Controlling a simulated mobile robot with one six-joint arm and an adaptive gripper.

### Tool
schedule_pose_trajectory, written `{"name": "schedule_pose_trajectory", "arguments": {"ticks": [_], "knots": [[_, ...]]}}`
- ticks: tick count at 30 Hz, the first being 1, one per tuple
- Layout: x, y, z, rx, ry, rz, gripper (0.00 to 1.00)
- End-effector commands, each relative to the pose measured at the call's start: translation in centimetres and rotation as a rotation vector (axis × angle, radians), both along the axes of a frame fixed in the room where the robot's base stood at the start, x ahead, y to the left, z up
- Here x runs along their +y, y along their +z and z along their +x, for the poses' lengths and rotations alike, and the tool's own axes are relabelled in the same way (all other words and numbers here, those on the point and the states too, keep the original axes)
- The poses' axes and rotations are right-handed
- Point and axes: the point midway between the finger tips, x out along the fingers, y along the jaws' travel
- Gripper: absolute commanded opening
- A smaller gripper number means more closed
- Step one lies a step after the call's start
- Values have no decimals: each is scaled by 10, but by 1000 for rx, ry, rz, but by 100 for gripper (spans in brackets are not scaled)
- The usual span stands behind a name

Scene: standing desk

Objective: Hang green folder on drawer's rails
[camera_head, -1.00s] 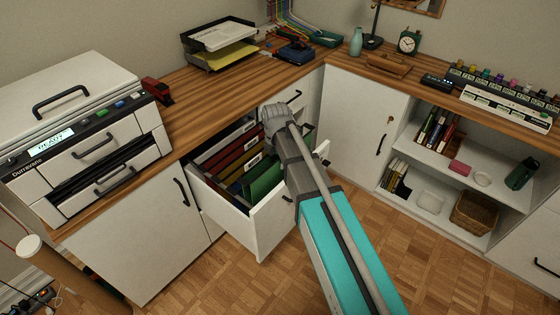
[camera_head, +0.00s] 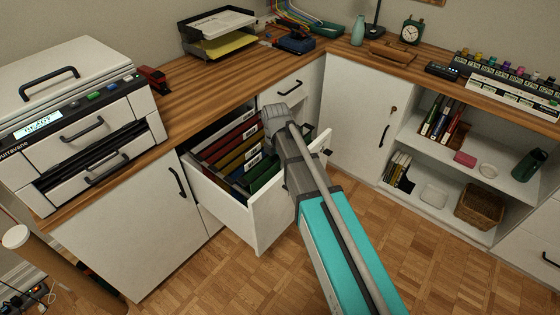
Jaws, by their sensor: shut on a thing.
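The open white drawer (camera_head: 228,208) holds several hanging folders, red (camera_head: 222,148) at the back, then yellow (camera_head: 240,160), dark red and green. The green folder (camera_head: 264,181) is at the front right of the row, inside the drawer, partly covered by my arm. The grey end of my arm (camera_head: 276,118) is over the drawer's right side. My gripper is below it, mostly hidden behind the arm, shut on the green folder. Whether the folder's hooks sit on the rails is hidden.
A printer (camera_head: 75,110) stands on the wooden counter at left, with a red stapler (camera_head: 153,80) beside it. A paper tray (camera_head: 218,28) stands at the back. Open shelves (camera_head: 455,165) are at right. The parquet floor (camera_head: 240,285) in front is clear.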

Motion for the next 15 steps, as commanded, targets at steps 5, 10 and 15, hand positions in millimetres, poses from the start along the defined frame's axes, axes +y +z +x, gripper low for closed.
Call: {"name": "schedule_pose_trajectory", "arguments": {"ticks": [5, 10, 15], "knots": [[0, -13, 0, 0, 0, 0, 0], [0, -23, 0, 0, 0, 0, 0], [0, -31, 0, 0, 0, 0, 0]]}}
